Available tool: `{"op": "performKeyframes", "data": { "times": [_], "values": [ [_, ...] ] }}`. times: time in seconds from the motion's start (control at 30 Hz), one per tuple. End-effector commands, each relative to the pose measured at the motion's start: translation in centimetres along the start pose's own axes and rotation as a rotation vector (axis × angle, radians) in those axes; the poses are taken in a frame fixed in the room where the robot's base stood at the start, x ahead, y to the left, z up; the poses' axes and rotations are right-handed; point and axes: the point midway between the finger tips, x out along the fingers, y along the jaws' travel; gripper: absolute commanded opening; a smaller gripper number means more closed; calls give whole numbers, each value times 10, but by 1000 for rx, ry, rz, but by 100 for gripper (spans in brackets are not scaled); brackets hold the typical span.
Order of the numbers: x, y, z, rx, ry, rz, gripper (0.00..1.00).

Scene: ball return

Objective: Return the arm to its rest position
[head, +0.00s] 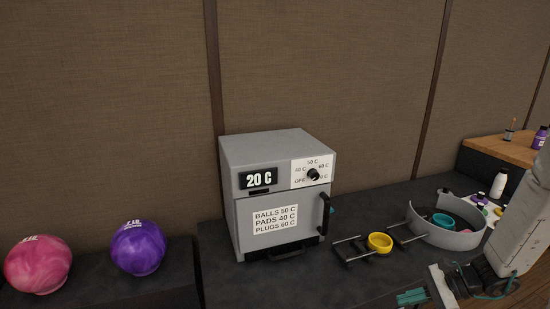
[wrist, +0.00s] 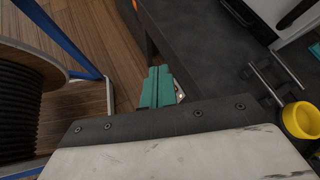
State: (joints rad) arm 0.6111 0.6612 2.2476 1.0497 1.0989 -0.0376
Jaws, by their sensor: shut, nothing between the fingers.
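My gripper (head: 411,297) is at the bottom right of the head view, with teal fingers near the front edge of the dark counter. In the wrist view the teal fingers (wrist: 156,87) are together, with nothing between them. They are over the counter's edge, with wooden floor beyond. My pale arm (head: 522,225) rises at the right edge of the head view. The gripper is apart from the yellow ring (head: 380,242), which lies by dark rails on the counter.
A grey oven (head: 277,195) reading 20 C stands shut on the counter. A pink ball (head: 38,265) and a purple ball (head: 138,248) sit at left. A grey curved bin (head: 455,238) is near my arm. A cable spool (wrist: 25,105) and blue frame (wrist: 62,42) stand beside the counter.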

Motion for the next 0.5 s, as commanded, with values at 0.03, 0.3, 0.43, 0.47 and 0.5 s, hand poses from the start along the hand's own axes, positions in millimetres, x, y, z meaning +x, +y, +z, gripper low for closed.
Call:
{"op": "performKeyframes", "data": {
  "times": [0.03,0.3,0.43,0.47,0.5],
  "values": [
    [-6,2,25,-79,9,60,0],
    [-37,41,127,-451,86,396,0],
    [-55,62,164,-616,149,542,0],
    [-58,67,172,-652,165,575,0],
    [-64,73,181,-701,190,615,0]
  ]
}}
